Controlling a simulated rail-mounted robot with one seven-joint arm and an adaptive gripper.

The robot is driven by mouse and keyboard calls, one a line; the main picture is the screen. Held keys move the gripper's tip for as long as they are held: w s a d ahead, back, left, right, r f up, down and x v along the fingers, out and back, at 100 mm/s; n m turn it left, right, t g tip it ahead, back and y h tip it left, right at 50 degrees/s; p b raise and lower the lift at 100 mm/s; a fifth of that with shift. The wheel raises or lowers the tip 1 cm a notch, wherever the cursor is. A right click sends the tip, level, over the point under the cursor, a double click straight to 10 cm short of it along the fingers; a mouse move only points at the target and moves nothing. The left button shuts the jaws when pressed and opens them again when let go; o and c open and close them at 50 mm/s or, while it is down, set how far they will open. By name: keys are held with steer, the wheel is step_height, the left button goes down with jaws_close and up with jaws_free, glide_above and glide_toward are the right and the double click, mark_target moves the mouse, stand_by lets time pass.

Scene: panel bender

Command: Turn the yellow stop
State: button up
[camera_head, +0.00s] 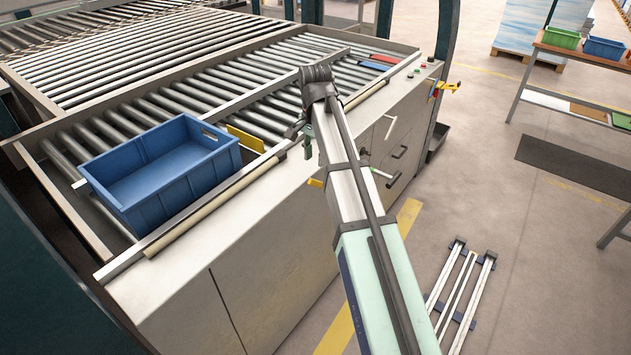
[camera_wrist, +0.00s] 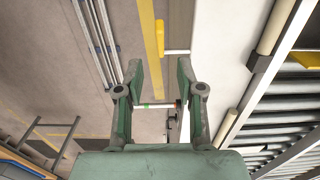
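A yellow bar-shaped handle (camera_wrist: 160,40) stands out from the cabinet side on a pale stem, seen in the wrist view ahead of my gripper. In the head view only a small yellow end (camera_head: 316,183) shows beside my arm; the rest is hidden. My gripper (camera_wrist: 159,64) is open and empty, its two green fingers apart, with the handle beyond the fingertips; I see no contact. In the head view my gripper (camera_head: 308,141) is mostly hidden by my arm. Another yellow fitting (camera_head: 445,88) sits at the cabinet's far corner. Which yellow part is the stop, I cannot tell for sure.
The roller table (camera_head: 185,87) carries a blue crate (camera_head: 160,170) and a yellow plate (camera_head: 245,138). Dark handles (camera_head: 399,152) stick out from the cabinet side (camera_head: 270,250). Rails (camera_head: 460,290) lie on the floor. The floor beside the cabinet is otherwise largely clear.

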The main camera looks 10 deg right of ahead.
mark_target(315, 184)
step_height(315, 184, down, 11)
steer(key=shift+r+p, duration=0.1)
steer(key=shift+p, duration=1.05)
jaws_close()
